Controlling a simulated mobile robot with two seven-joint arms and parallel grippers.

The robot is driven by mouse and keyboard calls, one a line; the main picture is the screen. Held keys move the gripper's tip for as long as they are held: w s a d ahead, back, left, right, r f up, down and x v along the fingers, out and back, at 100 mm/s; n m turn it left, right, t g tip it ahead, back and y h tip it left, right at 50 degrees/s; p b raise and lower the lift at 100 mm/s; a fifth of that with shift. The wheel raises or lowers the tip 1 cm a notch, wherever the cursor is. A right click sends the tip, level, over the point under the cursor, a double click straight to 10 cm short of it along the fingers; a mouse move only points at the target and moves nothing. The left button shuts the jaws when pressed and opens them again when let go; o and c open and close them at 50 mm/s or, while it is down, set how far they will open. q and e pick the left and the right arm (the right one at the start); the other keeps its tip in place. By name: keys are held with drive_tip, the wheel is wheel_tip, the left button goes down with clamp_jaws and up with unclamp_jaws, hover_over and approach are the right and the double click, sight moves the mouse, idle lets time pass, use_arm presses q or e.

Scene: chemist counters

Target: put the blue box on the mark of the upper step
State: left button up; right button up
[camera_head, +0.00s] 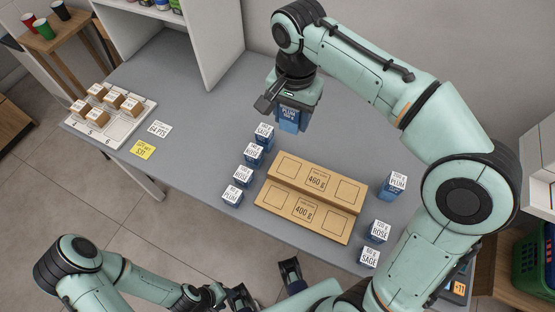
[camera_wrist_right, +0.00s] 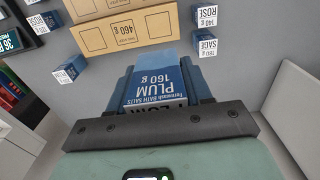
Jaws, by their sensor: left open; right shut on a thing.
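My right gripper (camera_head: 291,104) is shut on a blue box (camera_head: 289,121) with a white label, held in the air behind the row of small boxes. In the right wrist view the held box (camera_wrist_right: 155,82) reads PLUM 160 g. The brown two-step stand (camera_head: 318,178) is in front and to the right of it. Its upper step reads 460 g and has outlined squares at its left and right ends, both bare. The lower step (camera_head: 304,210) reads 400 g and its squares are bare too. My left gripper (camera_head: 266,287) is open and empty, off the counter's front edge.
Several blue boxes stand left of the stand, the rearmost a SAGE box (camera_head: 264,132). A PLUM box (camera_head: 392,188), a ROSE box (camera_head: 377,233) and a SAGE box (camera_head: 369,259) stand right of it. A white tray (camera_head: 134,124) with brown boxes is far left.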

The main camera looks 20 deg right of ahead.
drive_tip(key=b, duration=0.3)
hover_over(289, 168)
wheel_tip(289, 168, down, 14)
drive_tip(key=shift+f, duration=2.6)
drive_tip(key=shift+b, duration=0.3)
drive_tip(key=shift+f, duration=0.15)
drive_tip(key=o, duration=1.2)
drive_tip(key=shift+c, duration=0.2)
